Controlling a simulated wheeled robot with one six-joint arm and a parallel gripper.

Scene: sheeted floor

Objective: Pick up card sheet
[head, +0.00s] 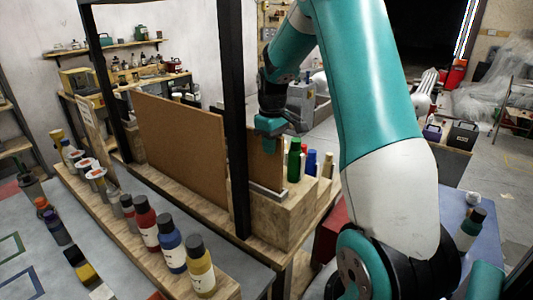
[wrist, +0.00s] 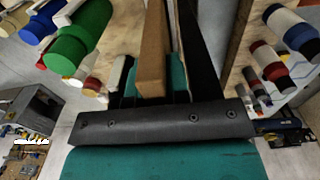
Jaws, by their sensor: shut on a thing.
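The card sheet (head: 180,142) is a large flat brown board standing upright on its edge at the wooden bench. The dark upright post hides a strip of it near its right end. My gripper (head: 269,146) is at the top of the sheet's right end, to the right of the post. In the wrist view the sheet's narrow brown edge (wrist: 153,45) runs between the fingers of my gripper (wrist: 150,88), which is shut on it. The sheet's lower edge is partly hidden, so I cannot tell whether it touches the bench.
The dark post (head: 236,120) stands close left of my gripper. A green bottle (head: 294,162) and a blue bottle (head: 311,162) stand just right of the sheet. Red, blue and yellow bottles (head: 201,268) line the front ledge. A blue surface (head: 455,237) lies at the right.

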